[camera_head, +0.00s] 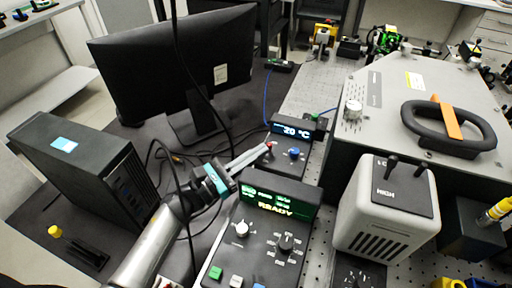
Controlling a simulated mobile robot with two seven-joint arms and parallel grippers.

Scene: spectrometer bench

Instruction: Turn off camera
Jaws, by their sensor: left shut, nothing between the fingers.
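My left gripper (266,149) reaches in from the lower left, its fingers shut with nothing between them. Its tips are at the small black control box with a blue "20 °C" display (293,131). A red button or knob (268,145) on that box shows right at the fingertips; I cannot tell whether they touch. A blue knob (294,152) sits to the right on the same box. No part in view is clearly labelled as a camera, so I cannot tell which device it is. My right gripper is not in view.
In front stands a control box with a green "READY" display (267,208), knobs and coloured buttons. A pale grey unit marked HIGH (380,213) stands to its right. A large grey housing with a black handle (440,127) fills the right. A monitor (170,62) and black computer (92,168) stand left.

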